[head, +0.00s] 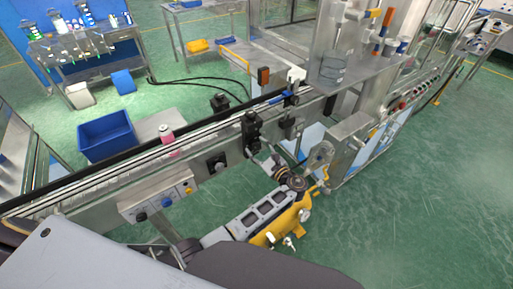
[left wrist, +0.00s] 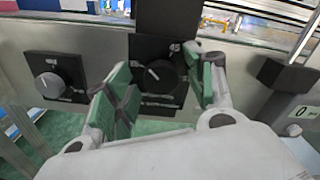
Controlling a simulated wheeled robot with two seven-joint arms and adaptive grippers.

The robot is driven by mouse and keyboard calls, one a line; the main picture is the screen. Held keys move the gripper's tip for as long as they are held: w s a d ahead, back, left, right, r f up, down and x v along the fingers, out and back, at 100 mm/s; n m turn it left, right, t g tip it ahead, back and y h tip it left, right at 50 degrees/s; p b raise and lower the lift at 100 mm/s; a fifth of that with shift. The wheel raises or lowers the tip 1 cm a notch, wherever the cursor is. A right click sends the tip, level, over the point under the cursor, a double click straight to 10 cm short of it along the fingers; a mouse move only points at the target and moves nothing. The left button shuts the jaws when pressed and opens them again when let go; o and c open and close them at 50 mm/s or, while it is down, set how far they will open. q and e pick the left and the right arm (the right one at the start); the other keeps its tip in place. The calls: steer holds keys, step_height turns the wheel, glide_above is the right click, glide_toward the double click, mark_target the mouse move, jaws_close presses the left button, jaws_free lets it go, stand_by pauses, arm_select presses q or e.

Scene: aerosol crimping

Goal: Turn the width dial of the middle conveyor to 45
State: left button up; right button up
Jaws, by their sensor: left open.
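The width dial (left wrist: 157,79) is a round black knob with a white pointer line on a dark plate. It is in the middle of the left wrist view, with the pointer tilted to the upper left. A "45" mark shows at the plate's upper right. My left gripper (left wrist: 163,80) is open, its green-padded fingers on either side of the knob. I cannot tell whether the pads touch it. In the head view my left gripper (head: 265,163) is at the front side of the conveyor (head: 103,183), and the dial is hard to make out. My right gripper is not in view.
A second dial with a grey knob (left wrist: 49,85) is left of the width dial. A black block (left wrist: 167,17) sits just above the dial, and a black clamp (left wrist: 290,75) is to the right. A pink-red can (head: 167,134) stands on the belt. A button box (head: 158,197) is on the conveyor's front.

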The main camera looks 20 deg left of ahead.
arm_select(q)
steer(key=shift+d, duration=0.1)
steer(key=shift+c, duration=0.2)
steer(key=c, duration=1)
steer(key=shift+o, duration=0.2)
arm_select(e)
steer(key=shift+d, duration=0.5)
